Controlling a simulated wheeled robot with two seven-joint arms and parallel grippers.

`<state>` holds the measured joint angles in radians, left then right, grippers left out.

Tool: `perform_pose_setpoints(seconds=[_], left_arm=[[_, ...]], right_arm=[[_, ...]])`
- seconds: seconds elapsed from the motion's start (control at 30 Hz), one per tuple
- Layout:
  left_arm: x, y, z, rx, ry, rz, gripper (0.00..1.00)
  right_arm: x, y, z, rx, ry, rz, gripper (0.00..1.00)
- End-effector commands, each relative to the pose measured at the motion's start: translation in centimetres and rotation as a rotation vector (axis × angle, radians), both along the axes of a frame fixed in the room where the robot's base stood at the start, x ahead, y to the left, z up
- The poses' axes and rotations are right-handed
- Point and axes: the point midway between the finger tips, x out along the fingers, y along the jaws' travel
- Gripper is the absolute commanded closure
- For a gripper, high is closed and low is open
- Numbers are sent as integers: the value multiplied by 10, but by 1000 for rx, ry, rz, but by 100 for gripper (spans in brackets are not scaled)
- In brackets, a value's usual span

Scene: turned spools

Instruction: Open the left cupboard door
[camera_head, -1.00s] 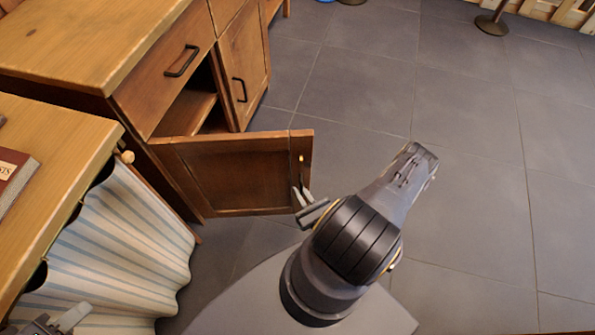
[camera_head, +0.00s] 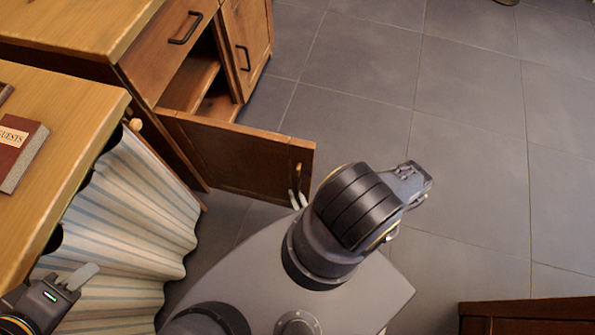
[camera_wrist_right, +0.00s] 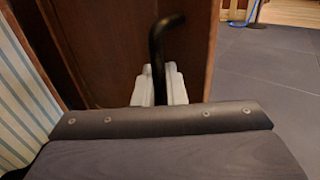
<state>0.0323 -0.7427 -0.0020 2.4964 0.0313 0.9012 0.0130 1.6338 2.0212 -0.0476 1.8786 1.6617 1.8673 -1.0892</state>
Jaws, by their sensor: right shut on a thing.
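The left cupboard door (camera_head: 235,158) stands wide open, swung out from the wooden cabinet, with the dark inside and a shelf showing behind it. My right gripper (camera_head: 298,198) is at the door's free edge, partly hidden by my own arm. In the right wrist view its pale fingers (camera_wrist_right: 160,86) are shut around the black bar handle (camera_wrist_right: 158,50) of the door (camera_wrist_right: 100,45). My left gripper (camera_head: 72,284) is at the bottom left, in front of the striped curtain; its finger gap is not clear.
The right cupboard door (camera_head: 247,50) is closed, with a drawer (camera_head: 170,45) to its left. A wooden counter (camera_head: 75,125) with a red book (camera_head: 18,150) and a striped curtain (camera_head: 130,225) is at the left. A dark wooden piece (camera_head: 530,315) is at the lower right. Tiled floor (camera_head: 460,130) is clear.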

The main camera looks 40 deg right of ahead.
Motion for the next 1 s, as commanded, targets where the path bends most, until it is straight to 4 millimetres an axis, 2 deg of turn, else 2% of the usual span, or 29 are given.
perform_pose_setpoints(seconds=[0.1, 0.13, 0.2, 0.23, 0.57, 0.73, 1.0], left_arm=[[0, 0, 0, 0, 0, 0, 64], [0, 0, 0, 0, 0, 0, 64], [0, 0, 0, 0, 0, 0, 64], [0, 0, 0, 0, 0, 0, 64], [0, 0, 1, 0, 0, 0, 64], [0, 0, 4, 0, 0, 0, 64], [0, 0, -8, 0, 0, 0, 64]], right_arm=[[1, 1, -1, -1, 1, 6, 100], [1, 1, -1, -1, 1, 6, 85], [1, 1, -1, -1, 1, 6, 76], [1, 1, -1, -1, 1, 5, 75], [-4, 2, -1, 0, 3, 2, 75], [-28, 11, -1, 1, 4, 2, 75], [-66, 23, -3, 0, 2, 2, 75]])
